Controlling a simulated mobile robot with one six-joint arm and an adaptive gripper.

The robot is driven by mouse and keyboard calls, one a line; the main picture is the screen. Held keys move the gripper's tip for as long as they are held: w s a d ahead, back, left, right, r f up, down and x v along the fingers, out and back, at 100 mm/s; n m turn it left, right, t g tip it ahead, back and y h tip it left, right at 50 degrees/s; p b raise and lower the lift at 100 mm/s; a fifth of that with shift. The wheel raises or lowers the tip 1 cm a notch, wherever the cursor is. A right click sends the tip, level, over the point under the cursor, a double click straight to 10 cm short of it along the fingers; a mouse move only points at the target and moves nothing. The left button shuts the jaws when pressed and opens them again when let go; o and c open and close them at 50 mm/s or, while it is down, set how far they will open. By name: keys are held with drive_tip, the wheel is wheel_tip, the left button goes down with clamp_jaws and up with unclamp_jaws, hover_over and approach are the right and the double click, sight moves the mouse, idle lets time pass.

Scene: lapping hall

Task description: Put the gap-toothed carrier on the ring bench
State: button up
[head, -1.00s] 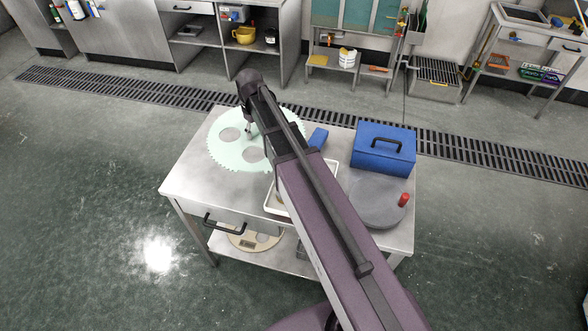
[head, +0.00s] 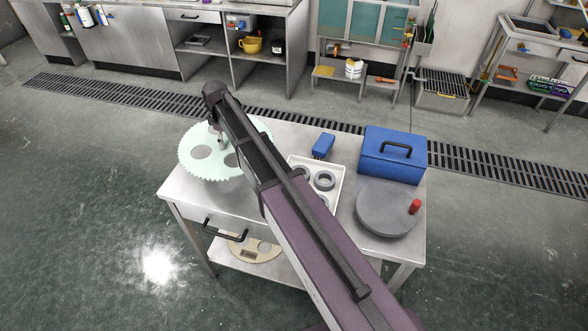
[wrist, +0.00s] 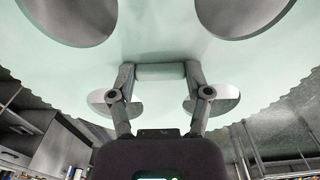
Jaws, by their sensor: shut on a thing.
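A large pale green toothed disc, the carrier (head: 195,171), has several round holes and hangs at the far left part of the steel table. My gripper (head: 221,141) is above it and shut on it. In the wrist view the carrier (wrist: 160,40) fills the upper part, and my gripper (wrist: 160,72) has its two fingers closed on a pale green piece of it. My arm hides part of the right side of the disc. I cannot make out a gap in its teeth. The steel table (head: 190,203) bears a tray of grey rings; I cannot tell whether it is the ring bench.
On the table are a white tray (head: 343,172) with rings, a small blue object (head: 323,146), a blue box (head: 375,170) and a grey round plate (head: 380,222) with a red knob. A beige disc (head: 268,251) lies on the lower shelf. Floor at left is clear.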

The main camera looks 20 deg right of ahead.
drive_tip(key=b, duration=0.6)
hover_over(232, 164)
wheel_tip(232, 164, down, 6)
drive_tip(key=shift+a+f, duration=0.1)
drive_tip(key=shift+f, duration=0.05)
drive_tip(key=shift+f+b, duration=0.15)
drive_tip(key=shift+b, duration=0.15)
drive_tip(key=shift+f+b, duration=1.7)
drive_tip(key=shift+b, duration=0.05)
drive_tip(key=shift+f, duration=0.15)
drive_tip(key=o, duration=1.3)
drive_tip(key=shift+o, duration=0.2)
drive_tip(key=shift+r, duration=0.2)
wheel_tip(232, 164, up, 12)
drive_tip(key=p, duration=1.2)
